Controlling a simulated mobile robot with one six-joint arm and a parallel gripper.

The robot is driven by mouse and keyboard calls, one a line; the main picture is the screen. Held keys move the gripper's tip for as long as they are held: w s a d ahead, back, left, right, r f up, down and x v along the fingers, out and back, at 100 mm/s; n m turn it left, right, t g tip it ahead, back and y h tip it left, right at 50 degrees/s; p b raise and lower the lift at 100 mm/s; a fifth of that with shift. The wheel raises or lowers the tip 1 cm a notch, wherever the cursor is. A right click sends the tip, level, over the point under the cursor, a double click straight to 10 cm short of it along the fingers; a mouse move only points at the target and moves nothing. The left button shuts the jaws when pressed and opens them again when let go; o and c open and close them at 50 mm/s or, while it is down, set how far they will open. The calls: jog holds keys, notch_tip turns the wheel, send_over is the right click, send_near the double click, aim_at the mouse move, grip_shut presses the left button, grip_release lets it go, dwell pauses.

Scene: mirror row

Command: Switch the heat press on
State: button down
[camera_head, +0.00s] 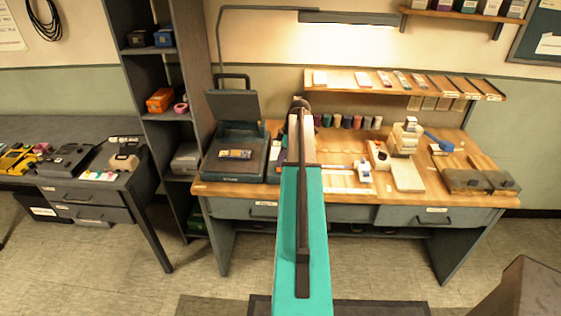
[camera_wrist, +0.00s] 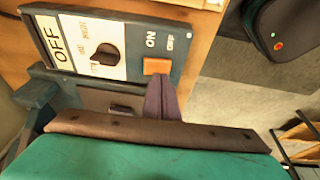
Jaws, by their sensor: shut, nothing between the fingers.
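In the wrist view a control panel (camera_wrist: 100,47) carries an OFF label, a black rotary knob (camera_wrist: 104,54) and an orange button (camera_wrist: 156,66) beside the word ON. My gripper (camera_wrist: 162,86) is shut and empty. Its fingertips are right at the lower edge of the orange button; I cannot tell whether they touch it. In the head view what looks like the heat press (camera_head: 208,176) stands at the left of the wooden bench with its lid raised. A small patterned piece lies on it. My teal arm reaches over the bench just right of it, and the panel is not clear there.
The wooden bench (camera_head: 447,205) holds spools, a white machine (camera_head: 405,138) and grey blocks (camera_head: 465,180) to the right. A shelf (camera_head: 345,89) hangs above. A dark device with red and green lights (camera_wrist: 284,28) is at the upper right in the wrist view.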

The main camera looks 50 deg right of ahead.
aim_at(279, 169)
jog(key=r, duration=0.2)
jog(key=r+p, duration=0.1)
jog(key=shift+s+a+r, duration=0.1)
jog(key=shift+a+r, duration=0.25)
jog(key=s+a+b+v, duration=0.1)
jog(key=b+v, duration=0.2)
jog(key=v, duration=0.7)
jog(key=shift+f, duration=0.1)
jog(key=shift+w+a, duration=0.1)
